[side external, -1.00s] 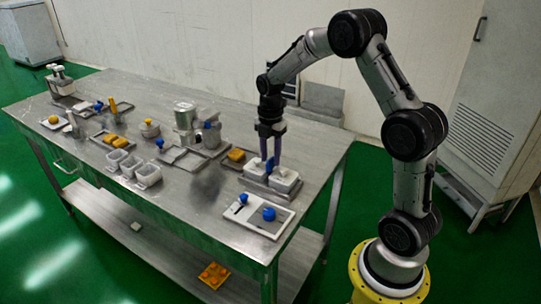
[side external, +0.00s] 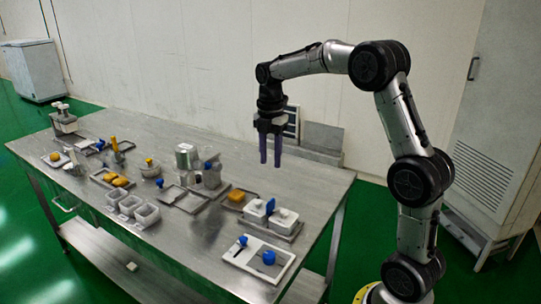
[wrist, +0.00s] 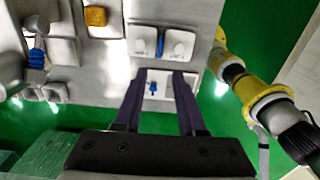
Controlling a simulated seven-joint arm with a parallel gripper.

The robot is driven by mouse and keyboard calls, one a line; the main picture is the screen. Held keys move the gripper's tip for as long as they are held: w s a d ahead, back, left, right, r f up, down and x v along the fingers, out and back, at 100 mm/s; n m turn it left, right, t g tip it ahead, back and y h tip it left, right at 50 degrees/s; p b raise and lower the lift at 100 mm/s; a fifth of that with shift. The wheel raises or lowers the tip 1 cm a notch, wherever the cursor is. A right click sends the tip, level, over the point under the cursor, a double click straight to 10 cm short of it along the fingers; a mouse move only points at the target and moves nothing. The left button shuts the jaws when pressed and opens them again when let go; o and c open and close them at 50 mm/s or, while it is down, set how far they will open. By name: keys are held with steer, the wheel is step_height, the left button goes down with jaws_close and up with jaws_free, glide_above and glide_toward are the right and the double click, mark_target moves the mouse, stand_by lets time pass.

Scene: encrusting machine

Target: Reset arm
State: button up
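My gripper (side external: 270,166) is raised in free air above the right part of the steel table (side external: 215,238). Its two dark purple fingers point down with a gap between them, and nothing is held. The wrist view also shows my gripper (wrist: 159,77) open, with no object between the fingers. Below it, clear of the fingers, is a tray with two white lidded containers (side external: 284,217) and a blue piece (side external: 270,206) standing between them. They also show in the wrist view, where the blue piece (wrist: 160,46) stands between the white lids (wrist: 179,43).
A white board (side external: 243,256) with blue pieces lies at the table's near right corner. A yellow block (side external: 237,196), metal canisters (side external: 187,157) and white cups (side external: 146,214) stand further left. A grey box (side external: 323,137) is behind the table. Air around the gripper is free.

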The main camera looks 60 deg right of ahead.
steer(key=shift+r, duration=0.2)
steer(key=s+a+r+m+t, duration=0.1)
steer(key=s+a+r+t, duration=0.3)
steer(key=s+a+r, duration=0.7)
steer(key=s+a+f+m, duration=0.2)
steer(key=s+f+m, duration=0.2)
steer(key=s+m, duration=0.2)
steer(key=s+a+f+m+t, duration=0.1)
steer(key=s+a+f+m, duration=0.2)
steer(key=m, duration=0.8)
steer(key=s+f, duration=0.2)
steer(key=s, duration=0.1)
steer(key=shift+s+t, duration=0.2)
steer(key=shift+t, duration=0.1)
